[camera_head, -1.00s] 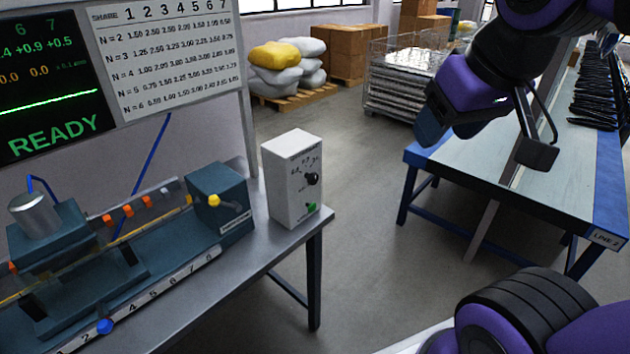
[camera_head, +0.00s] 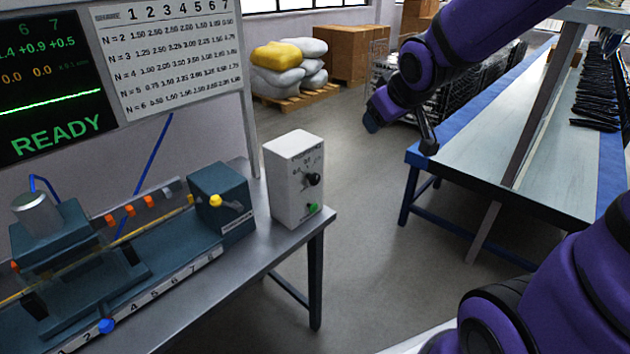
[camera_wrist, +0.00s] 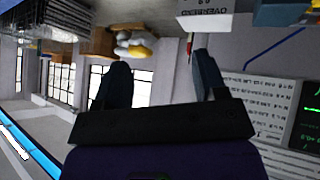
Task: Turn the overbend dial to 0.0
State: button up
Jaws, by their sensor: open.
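The overbend dial is a black knob (camera_head: 314,179) on the front of a white control box (camera_head: 292,190) that stands at the right end of the grey bench. A green button (camera_head: 312,208) sits below the knob. The dial's setting is too small to read. In the wrist view the box (camera_wrist: 206,18) appears upside down at the top, with part of the word OVERBEND on it. My gripper (camera_head: 372,122) is in the air to the right of the box and apart from it. In the wrist view its two fingers (camera_wrist: 160,85) are spread with nothing between them.
A tube machine (camera_head: 120,240) with a yellow knob fills the bench left of the box. A blue-edged table (camera_head: 470,150) stands at the right. Sacks on a pallet (camera_head: 290,75) and cartons (camera_head: 345,52) are behind. The floor between bench and table is clear.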

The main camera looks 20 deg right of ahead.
jog(key=w+f+n+t+y, duration=0.3)
jog(key=w+f, duration=0.8)
jog(key=f, duration=0.2)
jog(key=n+t+y, duration=0.1)
jog(key=y, duration=0.3)
send_near(317, 181)
notch_tip(317, 181, up, 3)
jog(key=w+d, duration=0.1)
jog(key=w, duration=0.1)
notch_tip(317, 181, down, 7)
jog(key=s+m+t+y, duration=0.1)
jog(key=s+t+y, duration=0.1)
jog(key=t, duration=0.1)
jog(key=shift+t, duration=0.3)
jog(key=x, duration=1)
jog(key=shift+a+r, duration=0.25)
jog(key=shift+a, duration=0.3)
jog(key=c, duration=0.9)
